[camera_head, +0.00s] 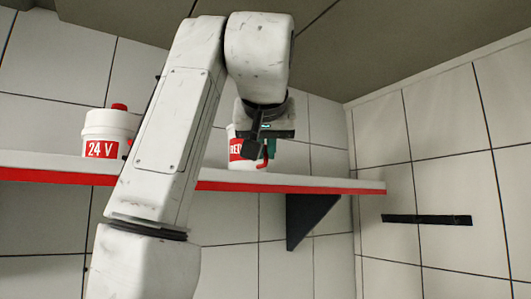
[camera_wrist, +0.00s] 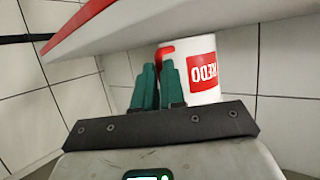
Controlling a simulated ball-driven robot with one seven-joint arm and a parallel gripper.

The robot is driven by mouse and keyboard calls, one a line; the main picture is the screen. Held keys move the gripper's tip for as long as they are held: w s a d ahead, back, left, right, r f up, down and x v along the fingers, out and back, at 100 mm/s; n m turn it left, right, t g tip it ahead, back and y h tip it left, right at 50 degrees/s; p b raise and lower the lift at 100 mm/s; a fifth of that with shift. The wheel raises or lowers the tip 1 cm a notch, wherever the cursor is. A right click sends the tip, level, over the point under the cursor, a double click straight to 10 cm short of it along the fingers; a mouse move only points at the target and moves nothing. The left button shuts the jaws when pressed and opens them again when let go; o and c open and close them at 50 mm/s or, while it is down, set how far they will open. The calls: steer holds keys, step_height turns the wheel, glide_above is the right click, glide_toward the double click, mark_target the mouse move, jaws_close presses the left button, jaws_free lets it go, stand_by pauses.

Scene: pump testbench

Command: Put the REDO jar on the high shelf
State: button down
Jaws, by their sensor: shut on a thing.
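The REDO jar (camera_head: 236,155) is white with a red label and is partly hidden by my gripper in the head view. It looks upright at the shelf (camera_head: 330,185), with its base at about the height of the shelf top; I cannot tell whether it touches. My gripper (camera_head: 267,146) is at the jar's right side, shut on a red part of the jar that looks like a handle.
A white jar marked 24 V (camera_head: 100,135), with a red knob on top, stands on the shelf at the left. A dark bracket (camera_head: 308,218) supports the shelf's right end. A black strip (camera_head: 427,219) is on the right wall. The shelf right of my gripper is clear.

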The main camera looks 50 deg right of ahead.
steer(key=shift+f, duration=0.45)
steer(key=c, duration=1.2)
jaws_free()
steer(key=shift+f, duration=0.1)
steer(key=shift+s+a, duration=0.1)
steer(key=shift+a, duration=0.05)
steer(key=b+v, duration=0.3)
steer(key=v, duration=0.8)
steer(key=shift+s+a+r+b, duration=0.25)
steer(key=shift+b, duration=0.1)
